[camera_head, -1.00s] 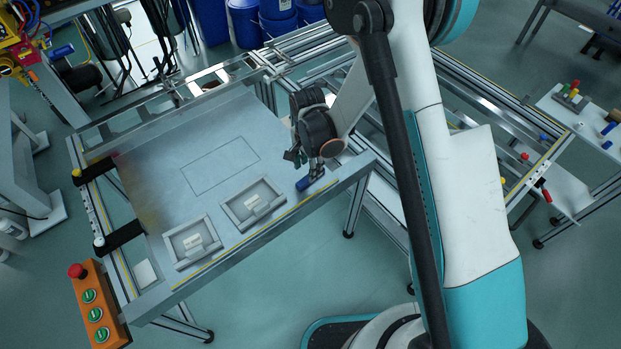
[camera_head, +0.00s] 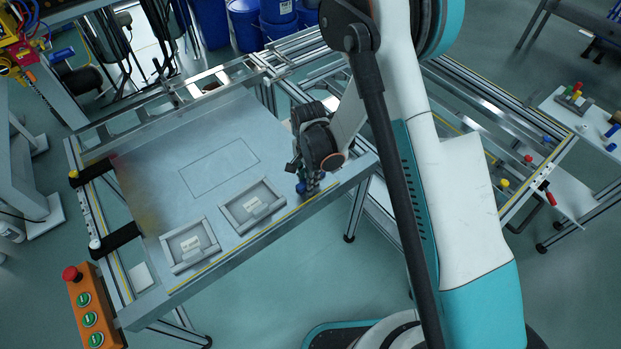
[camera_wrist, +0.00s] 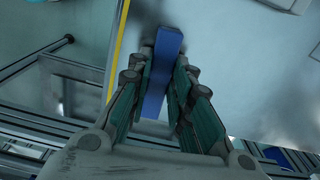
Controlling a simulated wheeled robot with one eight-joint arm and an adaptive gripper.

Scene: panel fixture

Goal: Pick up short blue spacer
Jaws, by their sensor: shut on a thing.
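The short blue spacer (camera_wrist: 166,50) is a blue bar seen between my two fingers in the wrist view. Its far end sticks out past the fingertips, and the fingers press on its sides. In the head view the spacer (camera_head: 301,188) shows as a small blue end at the panel's right front part, mostly hidden by my gripper (camera_head: 310,186). In the wrist view my gripper (camera_wrist: 163,75) is shut on the spacer. I cannot tell whether the spacer touches the panel or is just above it.
The grey metal panel (camera_head: 165,200) has a marked rectangle in its middle. Two shallow trays with labels, one nearer (camera_head: 172,256) and one farther (camera_head: 228,217), lie left of my gripper. An orange button box (camera_head: 93,310) stands at the panel's front left corner.

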